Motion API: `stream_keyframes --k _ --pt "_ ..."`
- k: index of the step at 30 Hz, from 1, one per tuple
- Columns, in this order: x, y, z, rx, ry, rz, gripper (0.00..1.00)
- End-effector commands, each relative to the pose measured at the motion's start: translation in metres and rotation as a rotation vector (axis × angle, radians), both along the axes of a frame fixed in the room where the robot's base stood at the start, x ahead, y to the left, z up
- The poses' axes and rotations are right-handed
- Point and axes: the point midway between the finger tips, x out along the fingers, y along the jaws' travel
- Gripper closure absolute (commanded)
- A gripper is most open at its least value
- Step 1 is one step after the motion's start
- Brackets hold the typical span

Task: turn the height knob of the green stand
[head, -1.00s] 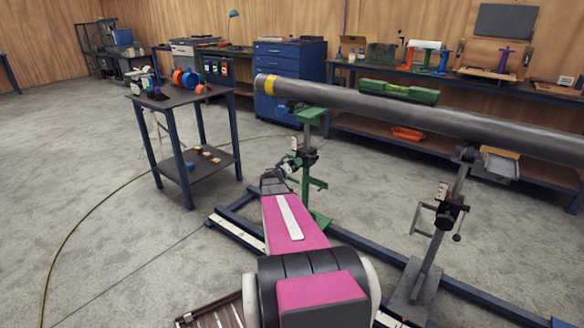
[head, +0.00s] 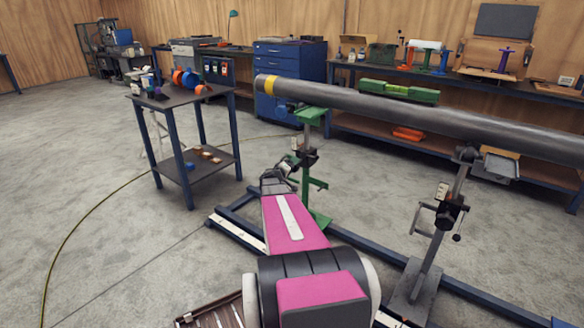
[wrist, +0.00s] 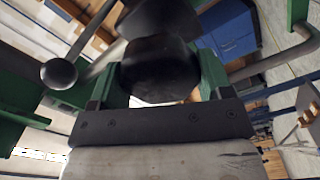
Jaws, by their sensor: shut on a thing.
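The green stand (head: 307,177) stands under the left part of the grey pipe (head: 380,111) in the head view. Its black height knob (wrist: 158,72) fills the middle of the wrist view, between the green fingers of my gripper (wrist: 160,85). My gripper is shut on the knob. In the head view my gripper (head: 291,164) reaches the stand's dark mid-height block, and the knob itself is too small and covered to make out there. A black ball-ended lever (wrist: 60,73) shows to the left of the knob in the wrist view.
A second, grey stand (head: 432,250) with its own crank is to the right. Blue floor rails (head: 375,252) run beneath both stands. A small table (head: 180,97) with coloured parts stands to the left. A blue cabinet (head: 285,75) and workbench are behind. Open floor lies left.

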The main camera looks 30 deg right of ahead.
Motion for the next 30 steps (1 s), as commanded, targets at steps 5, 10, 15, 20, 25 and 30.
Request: stream_keyframes --k 5,10,15,20,25,30 --pt "0.0001 0.0005 -0.0010 -0.063 0.156 0.000 0.51" --pt "0.0001 0.0005 -0.0014 -0.125 0.305 0.000 0.51" --pt "0.0000 0.0006 -0.0020 -0.187 0.453 0.000 0.51" --pt "0.0000 0.0006 -0.0025 -0.241 0.585 0.000 0.51" --pt "-0.0001 0.0005 -0.0029 -0.290 0.703 0.000 0.51" --pt "-0.0001 0.0006 -0.0032 -0.327 0.791 0.000 0.51"
